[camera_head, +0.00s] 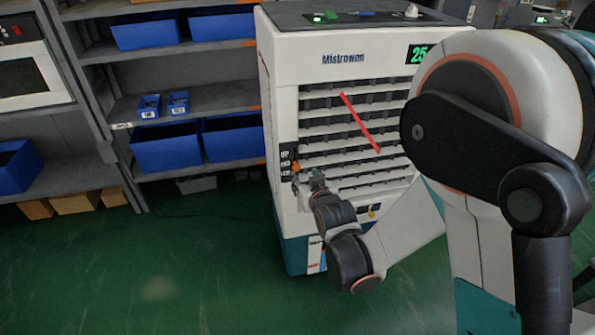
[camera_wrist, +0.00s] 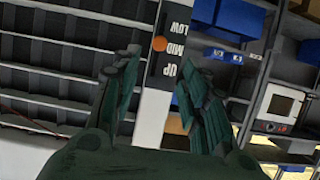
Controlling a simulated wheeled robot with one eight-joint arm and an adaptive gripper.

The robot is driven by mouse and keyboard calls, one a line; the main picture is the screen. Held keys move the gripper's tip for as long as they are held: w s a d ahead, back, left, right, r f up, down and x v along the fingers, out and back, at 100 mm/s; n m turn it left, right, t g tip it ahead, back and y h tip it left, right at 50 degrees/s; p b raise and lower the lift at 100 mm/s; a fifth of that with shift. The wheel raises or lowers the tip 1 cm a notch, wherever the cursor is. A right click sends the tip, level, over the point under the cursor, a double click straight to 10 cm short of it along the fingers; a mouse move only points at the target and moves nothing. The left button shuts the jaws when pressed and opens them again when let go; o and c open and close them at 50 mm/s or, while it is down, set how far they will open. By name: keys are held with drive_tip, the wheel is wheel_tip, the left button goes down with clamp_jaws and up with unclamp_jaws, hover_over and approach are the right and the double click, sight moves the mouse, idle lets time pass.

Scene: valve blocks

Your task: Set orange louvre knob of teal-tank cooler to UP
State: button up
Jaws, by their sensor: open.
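The cooler (camera_head: 340,48) is a white louvred cabinet with a teal lower part. Its orange louvre knob (camera_head: 296,166) sits on the left front edge, beside a black label strip reading UP, MID, LOW from the top down. In the wrist view the strip is upside down, and the orange knob (camera_wrist: 160,43) sits level with MID. My gripper (camera_head: 312,176) is close to the knob, at its lower right in the head view. In the wrist view my gripper (camera_wrist: 162,72) is open, its dark fingers on either side of the strip, the knob beyond the tips and apparently untouched.
Grey louvre slats (camera_head: 345,120) with a red ribbon fill the cooler's front right of the knob. Shelves with blue bins (camera_head: 165,150) stand to the left. The green floor (camera_head: 150,270) at front left is clear.

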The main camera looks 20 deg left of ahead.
sight(297, 167)
drive_tip(key=b+x, duration=0.3)
drive_tip(key=x, duration=0.8)
clamp_jaws()
drive_tip(key=shift+r, duration=0.1)
